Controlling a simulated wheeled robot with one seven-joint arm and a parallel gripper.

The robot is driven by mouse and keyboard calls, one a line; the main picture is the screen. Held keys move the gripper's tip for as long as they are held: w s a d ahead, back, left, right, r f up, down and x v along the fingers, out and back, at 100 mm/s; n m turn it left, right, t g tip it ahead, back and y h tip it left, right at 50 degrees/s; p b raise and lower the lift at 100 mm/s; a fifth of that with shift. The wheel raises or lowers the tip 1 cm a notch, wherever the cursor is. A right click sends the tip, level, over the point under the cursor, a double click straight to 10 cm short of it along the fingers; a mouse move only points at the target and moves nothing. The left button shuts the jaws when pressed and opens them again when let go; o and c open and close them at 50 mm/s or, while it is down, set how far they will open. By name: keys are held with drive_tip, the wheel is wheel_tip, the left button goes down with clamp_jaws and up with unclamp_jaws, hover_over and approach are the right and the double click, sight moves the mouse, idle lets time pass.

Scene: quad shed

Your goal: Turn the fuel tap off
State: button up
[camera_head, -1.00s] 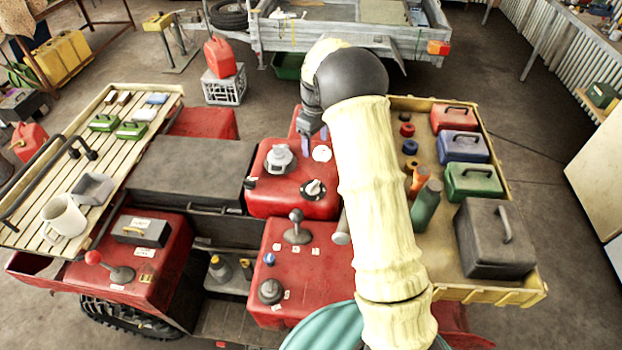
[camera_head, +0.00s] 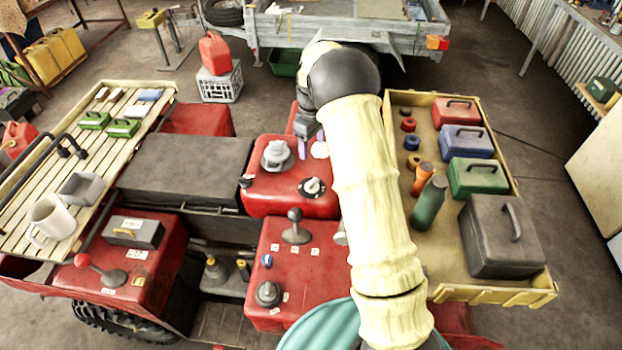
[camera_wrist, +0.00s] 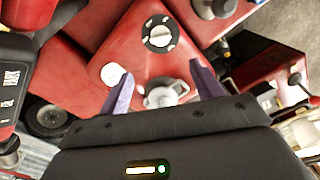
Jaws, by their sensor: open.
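The likely fuel tap is a round black dial with a pale grip (camera_head: 312,188) on the red tank panel (camera_head: 262,193). In the wrist view the dial (camera_wrist: 158,36) lies beyond my fingertips, with small white marks on its black ring. My gripper (camera_head: 311,148) is open and empty above the far part of the panel. In the wrist view its two purple fingers (camera_wrist: 161,72) are spread apart. A grey filler cap (camera_head: 277,155) is left of the fingers; it shows between them in the wrist view (camera_wrist: 160,96). I cannot read the tap's marks.
A white disc (camera_head: 320,150) is beside the fingers. A shift lever (camera_head: 295,228) stands on the nearer red panel. A yellow tray (camera_head: 440,291) with bottles and toolboxes is at right. A slatted rack (camera_head: 30,210) with a mug is at left.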

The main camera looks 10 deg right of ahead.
sight(312, 181)
wheel_tip(312, 181, down, 16)
drive_tip(key=p, duration=0.5)
drive_tip(key=shift+p, duration=0.35)
drive_tip(key=shift+a+r, duration=0.1)
drive_tip(key=shift+c, duration=0.4)
drive_tip(key=c, duration=0.9)
